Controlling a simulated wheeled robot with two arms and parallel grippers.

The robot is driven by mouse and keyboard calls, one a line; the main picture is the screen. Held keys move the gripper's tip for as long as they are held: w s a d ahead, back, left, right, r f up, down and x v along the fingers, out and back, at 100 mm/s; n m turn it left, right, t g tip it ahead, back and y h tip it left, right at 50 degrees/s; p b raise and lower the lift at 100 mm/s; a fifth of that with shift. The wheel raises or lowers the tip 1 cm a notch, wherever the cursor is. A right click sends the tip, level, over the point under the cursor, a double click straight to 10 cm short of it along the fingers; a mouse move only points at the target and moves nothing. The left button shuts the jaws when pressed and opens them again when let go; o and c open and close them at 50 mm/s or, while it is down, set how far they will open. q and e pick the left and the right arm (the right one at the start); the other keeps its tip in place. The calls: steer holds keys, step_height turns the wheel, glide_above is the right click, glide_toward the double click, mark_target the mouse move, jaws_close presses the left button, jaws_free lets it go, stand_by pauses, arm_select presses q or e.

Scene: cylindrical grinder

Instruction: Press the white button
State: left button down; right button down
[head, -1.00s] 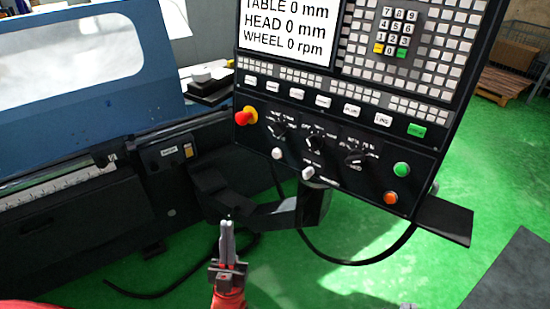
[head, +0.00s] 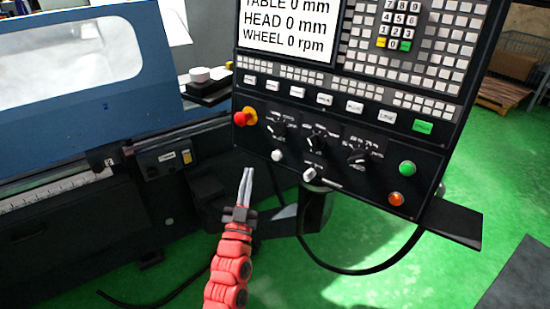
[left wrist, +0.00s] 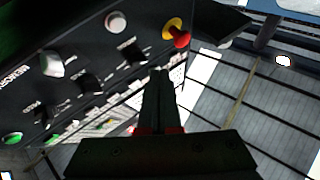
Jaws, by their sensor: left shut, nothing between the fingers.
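The white button (head: 277,155) is a small round knob low on the left of the black control panel (head: 225,140), below the red emergency stop. It also shows in the left wrist view (left wrist: 116,21), at the top. My left gripper (head: 247,172) is shut and empty, its fingertips pointing up, below and to the left of the button in the head view. In the left wrist view the shut fingers (left wrist: 160,75) are apart from the button. My right gripper is not in view.
A red emergency stop on a yellow base (head: 243,117) sits just above the button. A white lever knob (head: 310,174), dark rotary switches (head: 317,140), a green button (head: 407,168) and an orange button (head: 396,199) lie to the right. A support arm and cable hang below the panel.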

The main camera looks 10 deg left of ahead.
mark_target(276, 156)
arm_select(q)
steer(key=shift+w, duration=0.1)
steer(key=w+d+f+b, duration=0.1)
steer(key=w+d, duration=0.2)
steer(key=w, duration=0.5)
steer(key=shift+f, duration=0.3)
steer(key=shift+b, duration=0.3)
stand_by(1.6)
steer(key=shift+w+d, duration=0.15)
steer(key=shift+w, duration=0.2)
steer(key=shift+w+d+b, duration=0.15)
steer(key=shift+w+b, duration=0.15)
steer(key=shift+w, duration=0.1)
stand_by(0.6)
steer(key=shift+s+f, duration=0.1)
steer(key=shift+s, duration=0.1)
steer(key=shift+s+a, duration=0.3)
steer(key=shift+s, duration=0.3)
